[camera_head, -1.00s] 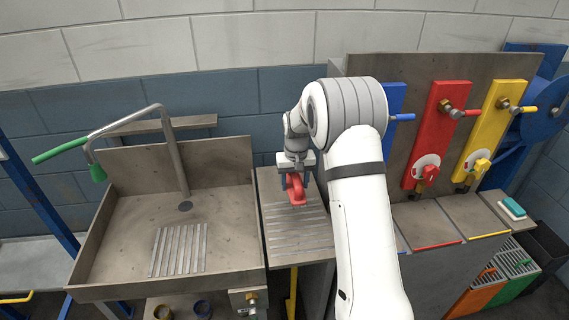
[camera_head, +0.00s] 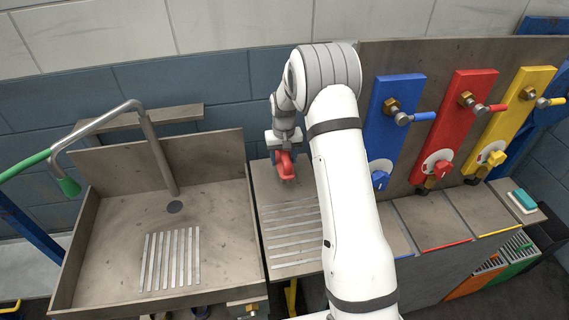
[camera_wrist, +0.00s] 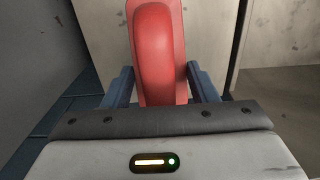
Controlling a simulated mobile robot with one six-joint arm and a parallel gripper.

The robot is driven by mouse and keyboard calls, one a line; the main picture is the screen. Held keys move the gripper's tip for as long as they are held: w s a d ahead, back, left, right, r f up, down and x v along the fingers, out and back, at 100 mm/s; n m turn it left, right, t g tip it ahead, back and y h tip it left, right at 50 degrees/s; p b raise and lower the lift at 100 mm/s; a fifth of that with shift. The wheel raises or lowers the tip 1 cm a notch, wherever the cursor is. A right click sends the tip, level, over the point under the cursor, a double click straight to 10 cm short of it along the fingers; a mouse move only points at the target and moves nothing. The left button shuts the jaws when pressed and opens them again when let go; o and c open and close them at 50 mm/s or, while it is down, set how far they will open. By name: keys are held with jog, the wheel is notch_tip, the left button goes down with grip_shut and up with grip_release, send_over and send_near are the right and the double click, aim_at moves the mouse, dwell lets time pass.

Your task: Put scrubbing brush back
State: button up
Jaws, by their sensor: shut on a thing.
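My gripper (camera_head: 283,154) is shut on a red scrubbing brush (camera_head: 286,168) with a rounded, arched body. In the wrist view the red brush (camera_wrist: 158,50) stands up between the two blue fingers, and its lower part is hidden behind the gripper's edge. I see no bristles in either view. In the head view the brush is over the back end of the ribbed steel drainboard (camera_head: 262,188). I cannot tell whether it touches the surface.
A steel sink (camera_head: 120,275) with a tap (camera_head: 155,150) lies left of the drainboard. At right are blue (camera_head: 385,125), red (camera_head: 462,110) and yellow (camera_head: 520,100) valve panels above a counter. A teal-and-white block (camera_head: 523,200) lies at the far right. A wall stands close behind.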

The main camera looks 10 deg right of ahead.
jog(key=shift+s+f+p, duration=0.1)
jog(key=shift+f+p, duration=0.3)
jog(key=shift+f, duration=1.4)
jog(key=shift+f, duration=0.1)
jog(key=o, duration=1)
jog(key=shift+c, duration=0.2)
notch_tip(320, 180, up, 12)
jog(key=shift+f+b, duration=0.1)
jog(key=shift+b, duration=1.05)
jog(key=s+r+t, duration=0.2)
jog(key=s+r, duration=1.2)
jog(key=s, duration=0.3)
jog(key=s+t, duration=0.1)
jog(key=s, duration=1.7)
jog(key=shift+s+d+r, duration=0.15)
jog(key=shift+s+r, duration=0.1)
jog(key=shift+s, duration=0.15)
